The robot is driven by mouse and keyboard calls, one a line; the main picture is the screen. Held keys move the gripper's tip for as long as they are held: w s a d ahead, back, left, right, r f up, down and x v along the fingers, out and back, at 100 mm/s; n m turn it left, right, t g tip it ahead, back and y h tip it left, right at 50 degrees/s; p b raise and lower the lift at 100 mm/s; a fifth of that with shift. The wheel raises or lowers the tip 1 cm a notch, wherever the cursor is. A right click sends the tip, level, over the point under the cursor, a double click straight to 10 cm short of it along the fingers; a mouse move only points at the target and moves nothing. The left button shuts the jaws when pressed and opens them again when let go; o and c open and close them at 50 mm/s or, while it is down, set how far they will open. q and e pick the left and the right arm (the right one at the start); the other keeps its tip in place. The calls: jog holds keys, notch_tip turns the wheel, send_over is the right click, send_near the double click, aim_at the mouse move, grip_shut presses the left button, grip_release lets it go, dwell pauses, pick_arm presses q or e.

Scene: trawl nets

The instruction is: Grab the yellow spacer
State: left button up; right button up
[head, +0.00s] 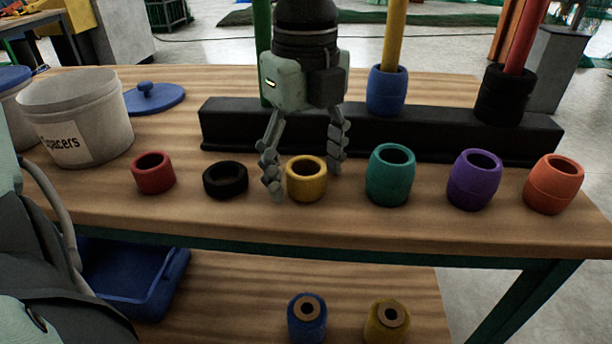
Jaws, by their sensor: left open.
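The yellow spacer (306,178) is a short, hollow ring standing upright on the wooden table, between a black spacer (226,180) and a teal one (390,174). My left gripper (304,180) points down from above, with one finger at the left side of the yellow spacer and the other at its right rear. The fingers are apart and the spacer sits between or just in front of them. I cannot tell whether either finger touches it. My right gripper is not in the view.
A red spacer (153,172) stands left; purple (474,179) and orange (553,184) ones stand right. Behind is a black base (430,136) with upright coloured poles. A white "Spacers" bucket (100,112) and blue lid (155,97) are at left. The table's front edge is close.

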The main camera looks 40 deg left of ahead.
pick_arm(q)
jog(key=c, duration=1.2)
jog(key=shift+c, duration=0.2)
